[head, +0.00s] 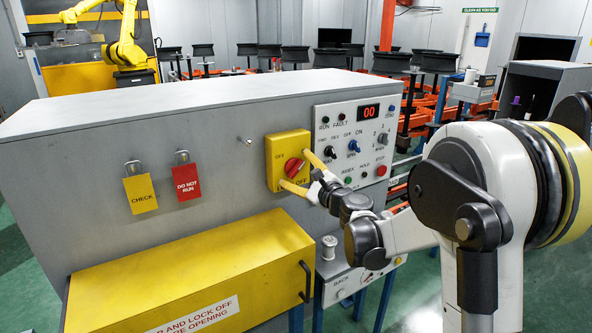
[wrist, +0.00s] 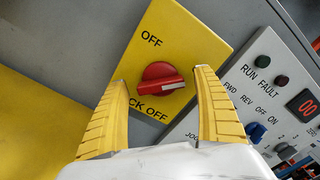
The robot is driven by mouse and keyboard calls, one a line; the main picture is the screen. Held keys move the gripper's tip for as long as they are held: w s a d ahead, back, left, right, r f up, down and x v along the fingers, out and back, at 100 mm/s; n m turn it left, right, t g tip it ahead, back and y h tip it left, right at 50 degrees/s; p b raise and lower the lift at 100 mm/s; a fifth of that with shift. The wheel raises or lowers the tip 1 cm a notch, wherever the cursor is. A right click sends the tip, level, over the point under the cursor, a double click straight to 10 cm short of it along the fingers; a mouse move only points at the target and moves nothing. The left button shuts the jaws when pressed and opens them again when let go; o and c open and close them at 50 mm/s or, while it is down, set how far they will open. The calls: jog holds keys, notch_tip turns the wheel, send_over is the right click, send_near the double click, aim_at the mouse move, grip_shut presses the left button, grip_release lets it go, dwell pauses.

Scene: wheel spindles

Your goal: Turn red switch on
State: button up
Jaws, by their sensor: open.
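The red switch (head: 294,167) is a rotary knob on a yellow plate (head: 275,149) fixed to the front of a grey cabinet. In the wrist view the red knob (wrist: 161,82) lies roughly crosswise between my fingers, with a white mark at its right end. "OFF" lettering shows above it and "LOCK OFF", partly hidden, below it. My gripper (head: 302,170) has its two yellow fingers open, one above and one below the knob in the head view. In the wrist view my gripper (wrist: 158,77) has a gap on each side of the knob; I see no contact.
A control panel (head: 335,112) with buttons, small switches and a red "00" display is right of the plate. Padlocks with a yellow tag (head: 140,193) and a red tag (head: 187,181) hang at left. A yellow box (head: 190,275) with a handle juts out below.

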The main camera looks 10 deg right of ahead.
jog(key=v, duration=1.1)
jog(key=shift+s, duration=0.15)
jog(key=s+a+f+n+g, duration=0.3)
jog(key=s+a+n+g, duration=0.5)
jog(key=s+n, duration=0.65)
jog(key=s+d+f+n+g+h, duration=0.1)
jog(key=s+n, duration=0.3)
jog(key=s, duration=0.4)
jog(key=s+d+f+n+g+h, duration=0.1)
jog(key=s+d+f+n+h, duration=0.2)
jog(key=s, duration=0.5)
jog(key=shift+d+f+n+h, duration=0.25)
jog(key=shift+f+n+h, duration=0.55)
jog(key=shift+n, duration=0.25)
